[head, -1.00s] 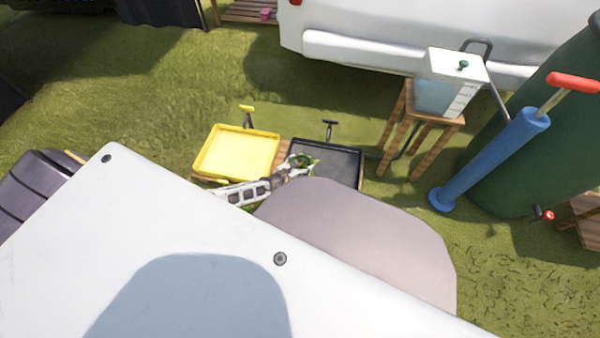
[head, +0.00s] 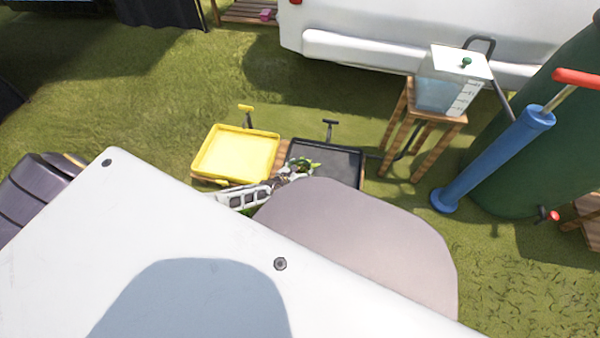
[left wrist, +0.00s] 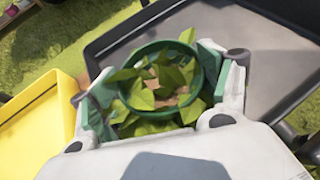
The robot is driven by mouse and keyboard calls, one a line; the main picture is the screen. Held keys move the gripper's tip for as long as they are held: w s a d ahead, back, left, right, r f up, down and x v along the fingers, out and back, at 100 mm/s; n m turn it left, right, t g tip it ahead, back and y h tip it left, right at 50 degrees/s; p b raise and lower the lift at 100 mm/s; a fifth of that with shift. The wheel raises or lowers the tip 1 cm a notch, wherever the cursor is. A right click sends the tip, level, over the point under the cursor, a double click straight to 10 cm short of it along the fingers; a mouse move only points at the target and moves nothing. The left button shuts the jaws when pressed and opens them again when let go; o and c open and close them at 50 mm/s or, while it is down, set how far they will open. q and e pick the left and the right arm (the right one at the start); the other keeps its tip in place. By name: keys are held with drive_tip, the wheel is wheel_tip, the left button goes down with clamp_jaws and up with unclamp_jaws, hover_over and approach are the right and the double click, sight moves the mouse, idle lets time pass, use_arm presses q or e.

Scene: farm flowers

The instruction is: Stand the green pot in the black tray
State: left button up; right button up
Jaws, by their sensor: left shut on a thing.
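The green pot (left wrist: 156,47) with leafy plant shows in the left wrist view between the fingers of my left gripper (left wrist: 160,88), which is shut on it. In the head view, my left gripper (head: 284,178) and the plant's leaves (head: 304,166) are at the left part of the black tray (head: 335,158). The black tray also shows in the left wrist view (left wrist: 270,65), behind and right of the pot. The pot's base is hidden, so I cannot tell whether it touches the tray floor. My right gripper is not in view.
A yellow tray (head: 237,152) sits directly left of the black tray. A wooden stool (head: 421,132) with a clear water container (head: 448,88) stands to the right, beside a blue pump (head: 492,163) and a large green barrel (head: 560,130). Open grass lies behind the trays.

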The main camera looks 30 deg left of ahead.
use_arm(q)
drive_tip(key=shift+f+b, duration=0.3)
drive_tip(key=shift+f, duration=0.25)
drive_tip(key=o, duration=0.8)
drive_tip(key=shift+f, duration=0.15)
drive_tip(key=o, duration=0.4)
drive_tip(key=shift+o, duration=0.2)
